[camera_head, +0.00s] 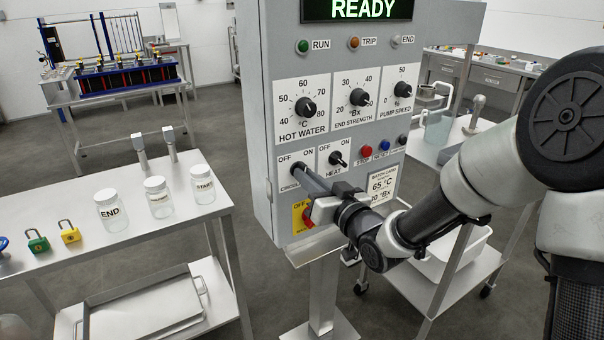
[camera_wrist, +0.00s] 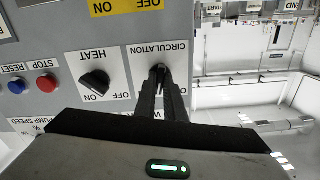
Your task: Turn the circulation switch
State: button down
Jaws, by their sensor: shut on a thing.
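The grey control panel (camera_head: 447,45) stands upright in the middle of the head view. Its circulation switch is at the lower left, under OFF and ON labels, and is mostly covered by my gripper (camera_head: 298,169) there. In the wrist view, which is upside down, my gripper (camera_wrist: 158,72) has its two dark fingers closed around the dark knob of the circulation switch (camera_wrist: 157,71). The fingers point straight at the panel face. The way the knob points is hidden between the fingers.
The heat switch (camera_head: 337,158) is close beside my fingers. Dials fill the panel above. A table (camera_head: 135,222) with jars and padlocks stands left, a trolley (camera_head: 478,262) right.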

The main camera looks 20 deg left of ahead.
jog(key=shift+n+b, duration=1)
jog(key=shift+b, duration=0.1)
jog(key=shift+f, duration=0.1)
jog(key=shift+n+b, duration=1)
jog(key=shift+b, duration=0.4)
